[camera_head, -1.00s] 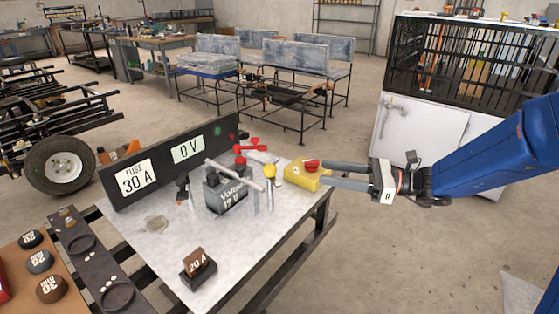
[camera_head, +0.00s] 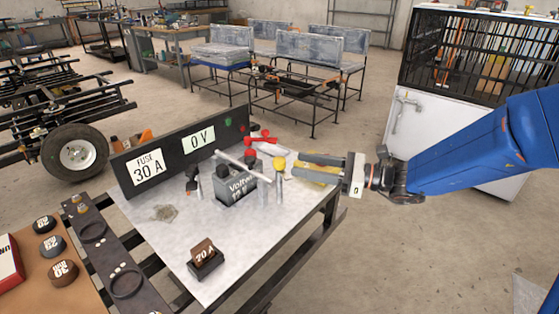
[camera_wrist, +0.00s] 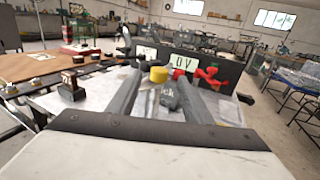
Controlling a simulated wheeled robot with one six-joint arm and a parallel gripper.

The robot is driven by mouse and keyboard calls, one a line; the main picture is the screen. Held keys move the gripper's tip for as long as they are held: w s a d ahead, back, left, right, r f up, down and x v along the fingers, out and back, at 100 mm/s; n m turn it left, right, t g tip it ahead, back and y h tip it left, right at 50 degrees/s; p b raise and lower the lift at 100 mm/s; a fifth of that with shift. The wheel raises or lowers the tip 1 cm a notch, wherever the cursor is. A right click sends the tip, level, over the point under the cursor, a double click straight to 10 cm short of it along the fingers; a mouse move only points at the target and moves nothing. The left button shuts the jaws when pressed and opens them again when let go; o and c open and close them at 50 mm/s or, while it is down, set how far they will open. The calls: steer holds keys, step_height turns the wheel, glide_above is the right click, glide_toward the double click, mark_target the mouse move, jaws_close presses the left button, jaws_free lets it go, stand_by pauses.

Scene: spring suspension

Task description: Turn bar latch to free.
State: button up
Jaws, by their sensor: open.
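A pale bar latch (camera_head: 243,165) lies across the top of the dark grey battery (camera_head: 236,190) on the bench. A yellow-capped post (camera_head: 279,164) stands at the bar's right end. My gripper (camera_head: 298,166) is open and empty, just right of this post, with its fingers pointing left. In the wrist view the yellow cap (camera_wrist: 158,74) shows between my finger ends, apparently beyond them. I cannot tell whether anything touches. The bar is hard to make out in the wrist view.
A yellow block (camera_head: 322,172) is partly hidden behind my fingers. A red clamp (camera_head: 262,140) lies behind the battery. A dark panel (camera_head: 177,152) reading 0 V and FUSE 30 A stands at the back. A 20 A fuse (camera_head: 204,253) sits in front.

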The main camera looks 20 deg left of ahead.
mark_target(279, 160)
steer(key=a, duration=0.7)
steer(key=shift+a, duration=0.3)
